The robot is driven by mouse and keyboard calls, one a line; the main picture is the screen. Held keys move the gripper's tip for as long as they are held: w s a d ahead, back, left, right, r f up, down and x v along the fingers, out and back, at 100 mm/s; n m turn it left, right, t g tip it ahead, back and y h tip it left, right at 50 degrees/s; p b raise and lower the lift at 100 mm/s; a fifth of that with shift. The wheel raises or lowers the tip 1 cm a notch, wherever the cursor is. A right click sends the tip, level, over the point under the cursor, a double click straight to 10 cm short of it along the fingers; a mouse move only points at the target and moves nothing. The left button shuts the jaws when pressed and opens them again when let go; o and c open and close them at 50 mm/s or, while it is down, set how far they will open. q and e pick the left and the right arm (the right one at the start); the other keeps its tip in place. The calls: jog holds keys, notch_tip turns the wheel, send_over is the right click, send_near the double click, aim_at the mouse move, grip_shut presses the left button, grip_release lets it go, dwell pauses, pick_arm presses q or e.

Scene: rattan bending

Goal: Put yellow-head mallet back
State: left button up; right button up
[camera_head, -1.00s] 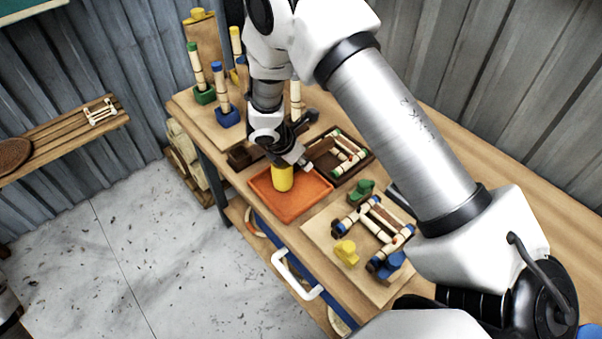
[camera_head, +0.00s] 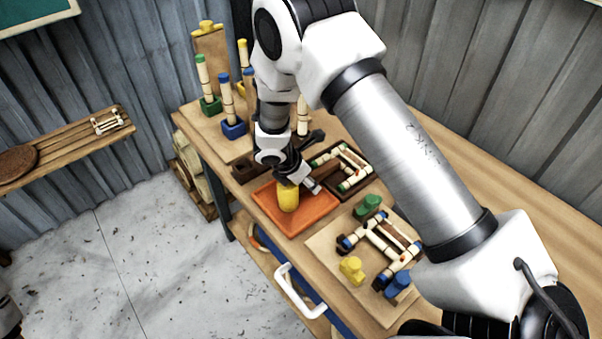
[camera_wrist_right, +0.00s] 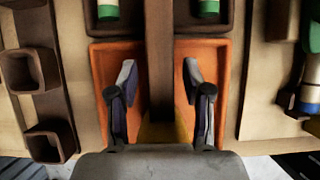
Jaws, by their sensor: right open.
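The mallet's yellow head (camera_head: 288,197) shows in the orange tray (camera_head: 262,198) in the head view. In the right wrist view its brown handle (camera_wrist_right: 159,50) runs up the middle, and part of the yellow head (camera_wrist_right: 165,133) shows below; my gripper body hides the rest. My right gripper (camera_head: 302,184) is over the tray, close to the mallet. In the wrist view the right gripper's fingers (camera_wrist_right: 159,80) are open, one on each side of the handle, with gaps visible. My left gripper is not in view.
A dark brown tray (camera_head: 368,184) with rattan pieces lies behind the orange tray. A board (camera_head: 325,245) with a rattan frame and coloured blocks is to the right. Rattan posts in green (camera_head: 210,106) and blue (camera_head: 233,129) bases stand at the back left.

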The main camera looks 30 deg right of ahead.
jog(key=v, duration=1.2)
jog(key=shift+s, duration=0.1)
jog(key=shift+f, duration=0.1)
